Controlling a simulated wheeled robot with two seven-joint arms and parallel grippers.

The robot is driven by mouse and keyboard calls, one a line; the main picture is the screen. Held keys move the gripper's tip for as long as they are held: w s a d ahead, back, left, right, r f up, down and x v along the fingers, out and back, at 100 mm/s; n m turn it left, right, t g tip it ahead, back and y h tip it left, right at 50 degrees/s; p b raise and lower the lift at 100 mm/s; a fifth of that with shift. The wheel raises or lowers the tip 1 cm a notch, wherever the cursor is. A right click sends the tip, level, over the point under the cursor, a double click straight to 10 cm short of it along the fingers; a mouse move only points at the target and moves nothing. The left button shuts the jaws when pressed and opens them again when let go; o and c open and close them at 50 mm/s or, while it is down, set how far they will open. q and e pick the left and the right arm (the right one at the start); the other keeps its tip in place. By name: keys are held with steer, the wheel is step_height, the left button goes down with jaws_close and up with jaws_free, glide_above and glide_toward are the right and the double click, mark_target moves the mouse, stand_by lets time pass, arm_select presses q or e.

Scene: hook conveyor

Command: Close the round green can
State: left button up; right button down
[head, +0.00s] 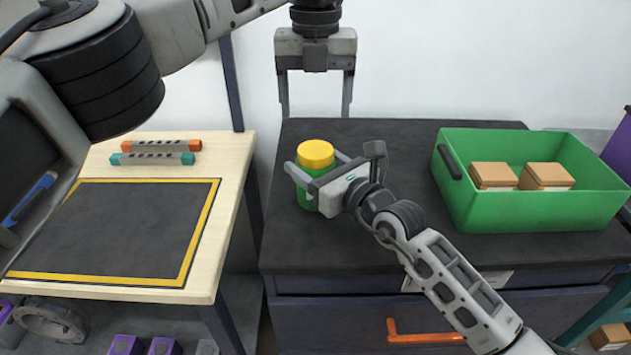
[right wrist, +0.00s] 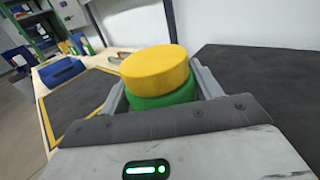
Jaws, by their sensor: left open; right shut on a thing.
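The round green can (head: 308,200) stands on the dark top of the cabinet. Its yellow lid (head: 315,153) sits on top of it. In the right wrist view the yellow lid (right wrist: 155,66) rests over the green can (right wrist: 163,97) and looks slightly off-level or off-centre; I cannot tell whether it is fully seated. My right gripper (head: 318,174) is shut on the can's sides, one finger on each side, below the lid. My left gripper (head: 315,92) is open and empty, pointing down above and behind the can.
A green crate (head: 545,208) with two brown boxes (head: 493,175) stands to the right on the cabinet top (head: 330,250). A wooden table (head: 232,165) at the left has a dark mat and two orange-and-teal bars (head: 160,152). An orange drawer handle (head: 425,337) is below. The cabinet top between can and crate is mostly clear.

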mark_target(316, 149)
arm_select(q)
steer(key=shift+f, duration=4.05)
steer(key=c, duration=1)
steer(key=m, duration=1.1)
steer(key=o, duration=1.1)
